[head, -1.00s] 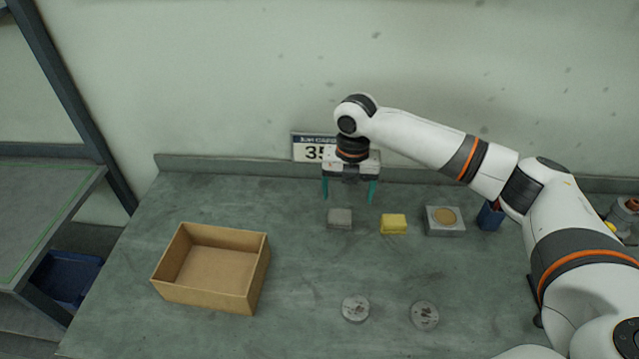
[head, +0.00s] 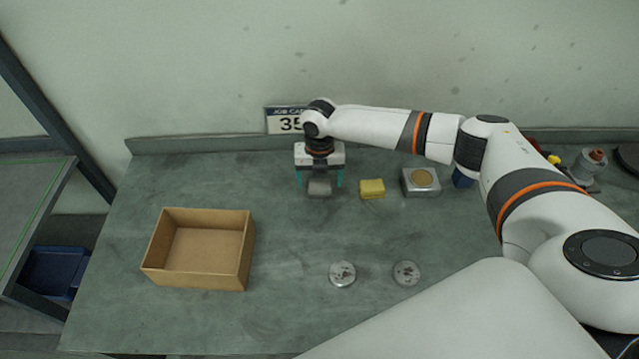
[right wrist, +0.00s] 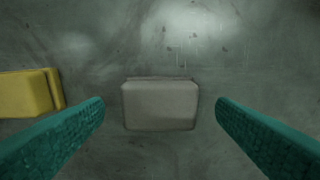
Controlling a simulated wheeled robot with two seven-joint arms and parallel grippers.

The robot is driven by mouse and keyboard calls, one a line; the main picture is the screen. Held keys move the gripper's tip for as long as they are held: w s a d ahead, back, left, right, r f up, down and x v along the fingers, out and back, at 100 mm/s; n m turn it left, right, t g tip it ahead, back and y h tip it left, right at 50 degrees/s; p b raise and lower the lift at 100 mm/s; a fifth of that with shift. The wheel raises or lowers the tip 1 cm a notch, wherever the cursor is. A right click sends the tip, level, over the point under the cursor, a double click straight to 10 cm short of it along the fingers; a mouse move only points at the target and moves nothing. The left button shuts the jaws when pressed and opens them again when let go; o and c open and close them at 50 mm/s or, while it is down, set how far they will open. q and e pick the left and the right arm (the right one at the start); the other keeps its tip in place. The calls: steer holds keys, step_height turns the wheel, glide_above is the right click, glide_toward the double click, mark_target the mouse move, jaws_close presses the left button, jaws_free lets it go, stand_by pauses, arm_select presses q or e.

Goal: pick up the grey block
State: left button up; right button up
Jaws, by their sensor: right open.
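The grey block (head: 320,187) lies on the bench towards the back, left of the yellow block. My right gripper (head: 320,182) is open above it, pointing down, with one teal finger on each side of the block. In the right wrist view the grey block (right wrist: 160,104) sits between the two open fingers (right wrist: 160,118), with a gap on both sides. My left gripper does not show in any view.
The yellow block (head: 372,189) lies close to the right of the grey block; beyond it is a metal block with a round tan top (head: 420,182). An open cardboard box (head: 246,262) stands at the left. Two metal discs (head: 342,274) lie in front.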

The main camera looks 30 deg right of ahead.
mark_target(320, 184)
steer(key=shift+f, duration=0.85)
steer(key=shift+c, duration=0.3)
steer(key=c, duration=1)
step_height(320, 184, up, 10)
steer(key=shift+r+b, duration=0.1)
steer(key=shift+b, duration=1)
